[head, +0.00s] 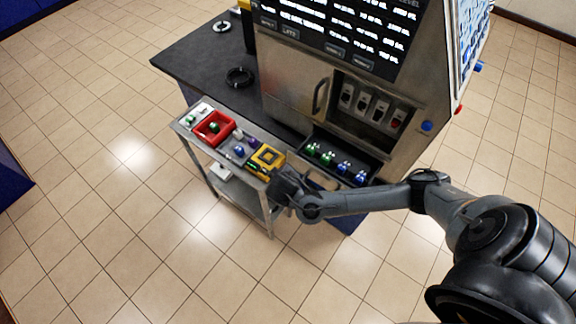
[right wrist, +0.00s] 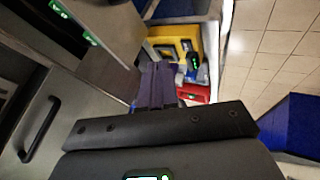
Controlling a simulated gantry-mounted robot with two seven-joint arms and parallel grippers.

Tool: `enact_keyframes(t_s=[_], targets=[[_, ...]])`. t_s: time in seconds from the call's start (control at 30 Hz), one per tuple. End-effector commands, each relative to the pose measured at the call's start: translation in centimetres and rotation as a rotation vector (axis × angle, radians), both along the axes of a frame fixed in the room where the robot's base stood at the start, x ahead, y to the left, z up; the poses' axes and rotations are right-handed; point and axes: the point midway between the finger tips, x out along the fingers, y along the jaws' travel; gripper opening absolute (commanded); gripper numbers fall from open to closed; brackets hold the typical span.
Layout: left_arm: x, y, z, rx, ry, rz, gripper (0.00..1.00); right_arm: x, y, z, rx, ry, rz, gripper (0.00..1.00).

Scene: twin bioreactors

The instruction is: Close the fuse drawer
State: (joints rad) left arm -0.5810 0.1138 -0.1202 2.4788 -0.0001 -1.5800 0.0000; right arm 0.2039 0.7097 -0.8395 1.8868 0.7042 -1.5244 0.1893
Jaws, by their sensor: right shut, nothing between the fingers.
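The fuse drawer (head: 357,157) is pulled out of the steel cabinet in the head view, with several green and blue fuses in it. Its light front with a handle (head: 322,180) is partly hidden behind my right arm. My right gripper (head: 284,186) is shut and empty, near the left end of the drawer front and beside the yellow tray. In the right wrist view the shut fingers (right wrist: 157,84) point towards the cart, beside a metal panel (right wrist: 108,68) that looks like the drawer front. I cannot tell whether they touch it. My left gripper is not in view.
A narrow cart (head: 186,124) holds a red bin (head: 213,128), a yellow tray (head: 267,160) and small parts. The cabinet door (head: 297,88) has a dark handle. An open bay (head: 372,107) with fuse holders is above the drawer. The tiled floor in front is clear.

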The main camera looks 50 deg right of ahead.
Motion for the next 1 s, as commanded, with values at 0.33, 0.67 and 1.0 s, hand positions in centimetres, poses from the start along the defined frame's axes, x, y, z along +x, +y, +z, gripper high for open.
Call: enact_keyframes(t_s=[0.33, 0.67, 1.0], targets=[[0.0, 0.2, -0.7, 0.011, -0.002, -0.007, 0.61, 2.1, -2.2, -4.6, 0.003, 0.006, -0.004, 0.0], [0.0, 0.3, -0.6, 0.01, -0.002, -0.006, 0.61, 3.8, -5.5, -7.4, 0.002, 0.006, -0.002, 0.0], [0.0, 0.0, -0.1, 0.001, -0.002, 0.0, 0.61, 4.1, -7.8, -7.4, 0.002, 0.003, 0.0, 0.0]])
